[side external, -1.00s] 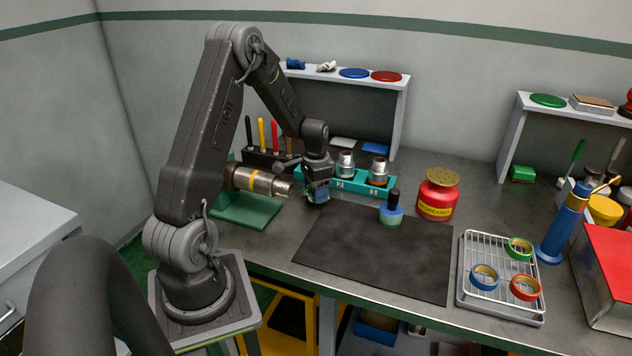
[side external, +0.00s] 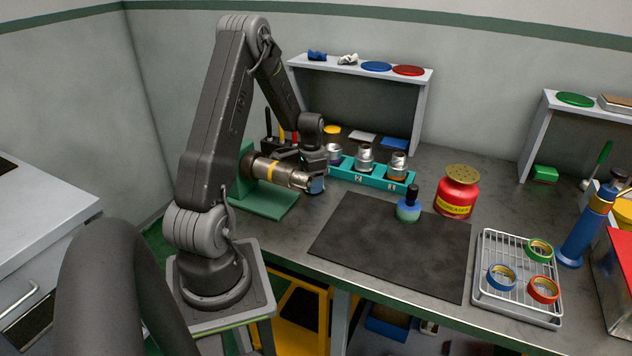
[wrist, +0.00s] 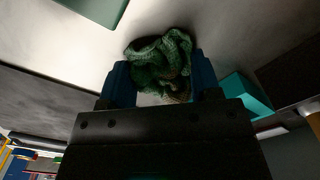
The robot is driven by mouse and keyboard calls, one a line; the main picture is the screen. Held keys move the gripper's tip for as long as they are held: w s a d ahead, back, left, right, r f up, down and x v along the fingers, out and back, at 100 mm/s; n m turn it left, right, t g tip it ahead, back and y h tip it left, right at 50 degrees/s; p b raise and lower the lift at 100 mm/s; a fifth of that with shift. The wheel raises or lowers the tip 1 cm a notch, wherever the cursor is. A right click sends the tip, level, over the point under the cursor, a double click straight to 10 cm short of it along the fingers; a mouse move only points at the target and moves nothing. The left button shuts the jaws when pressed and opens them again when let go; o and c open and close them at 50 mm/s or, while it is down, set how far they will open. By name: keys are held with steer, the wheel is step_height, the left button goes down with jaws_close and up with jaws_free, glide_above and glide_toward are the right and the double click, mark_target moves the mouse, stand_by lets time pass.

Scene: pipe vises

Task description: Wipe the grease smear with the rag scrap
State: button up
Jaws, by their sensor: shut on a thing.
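The rag scrap (wrist: 152,62) is a crumpled dark green cloth. It sits between the blue fingertips of my gripper (wrist: 162,75) in the wrist view, and the gripper is shut on it. The pipe carries a yellow band and lies in the green vise (side external: 265,203). I cannot pick out the grease smear with certainty in either view.
A teal rack (side external: 370,178) with several metal fittings stands right behind my gripper. A dark mat (side external: 385,250) lies in front to the right, with a blue bottle (side external: 409,207) at its back edge. A red degreaser can (side external: 457,192) and a wire tray (side external: 515,305) stand farther right.

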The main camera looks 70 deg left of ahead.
mark_target(334, 194)
steer(key=w+d, duration=0.4)
steer(key=shift+w+d, duration=0.4)
steer(key=shift+d, duration=0.05)
step_height(334, 194, up, 2)
steer(key=shift+r, duration=3)
steer(key=w+d+f, duration=0.1)
steer(key=d, duration=0.3)
steer(key=w+d+f, duration=0.1)
steer(key=w+d, duration=0.1)
steer(key=d, duration=0.2)
steer(key=w+d+f, duration=0.1)
steer(key=d, duration=0.3)
steer(key=shift+w+d, duration=0.15)
steer(key=shift+d, duration=0.15)
steer(key=d+f, duration=0.1)
steer(key=d, duration=0.7)
steer(key=d+f, duration=0.1)
steer(key=d, duration=0.3)
steer(key=shift+d+f, duration=0.1)
steer(key=shift+f, duration=0.25)
